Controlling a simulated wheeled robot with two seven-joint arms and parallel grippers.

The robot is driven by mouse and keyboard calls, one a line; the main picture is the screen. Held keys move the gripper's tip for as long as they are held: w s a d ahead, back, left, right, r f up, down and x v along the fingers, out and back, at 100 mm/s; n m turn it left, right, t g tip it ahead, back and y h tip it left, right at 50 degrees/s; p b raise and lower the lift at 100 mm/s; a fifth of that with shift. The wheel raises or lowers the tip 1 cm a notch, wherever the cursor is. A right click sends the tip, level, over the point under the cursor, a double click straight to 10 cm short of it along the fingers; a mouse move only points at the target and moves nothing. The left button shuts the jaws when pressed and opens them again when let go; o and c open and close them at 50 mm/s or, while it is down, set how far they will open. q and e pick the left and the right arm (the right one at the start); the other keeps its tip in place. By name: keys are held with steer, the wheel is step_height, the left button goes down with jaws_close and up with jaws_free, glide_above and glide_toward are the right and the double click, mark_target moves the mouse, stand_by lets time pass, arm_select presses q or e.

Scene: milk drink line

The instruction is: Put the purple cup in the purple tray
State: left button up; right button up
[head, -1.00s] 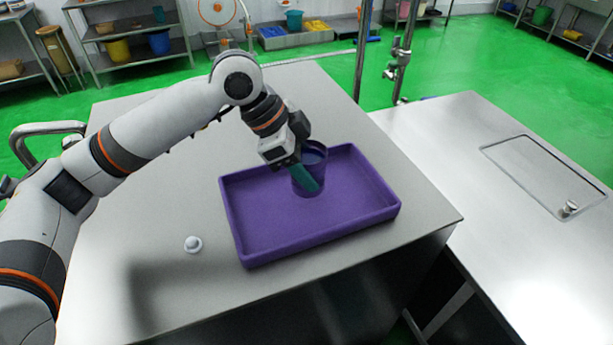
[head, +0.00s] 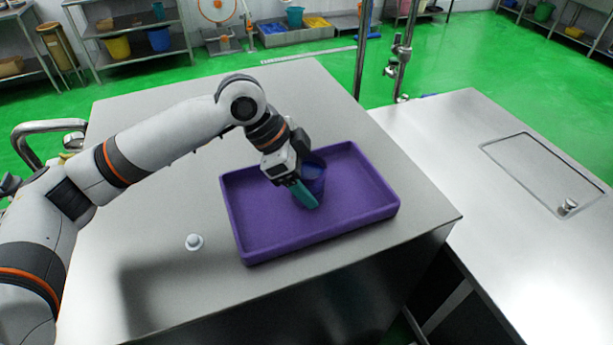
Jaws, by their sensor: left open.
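The purple tray (head: 262,238) lies on the steel table, a shallow box with raised walls. The purple cup (head: 316,180) stands upright inside the tray, toward its back middle. My left gripper (head: 306,197) is open, with a teal finger in front of the cup on its left side. The gripper hides part of the cup, and I cannot tell whether the finger touches it. My right gripper is not in view.
A small white knob (head: 194,242) sits on the table left of the tray. A second steel counter (head: 470,180) with a recessed lid stands at the right. The table's front area is clear. Shelves with buckets stand far back.

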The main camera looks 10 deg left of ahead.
arm_select(q)
steer(key=b+v, duration=0.1)
steer(key=v, duration=1.1)
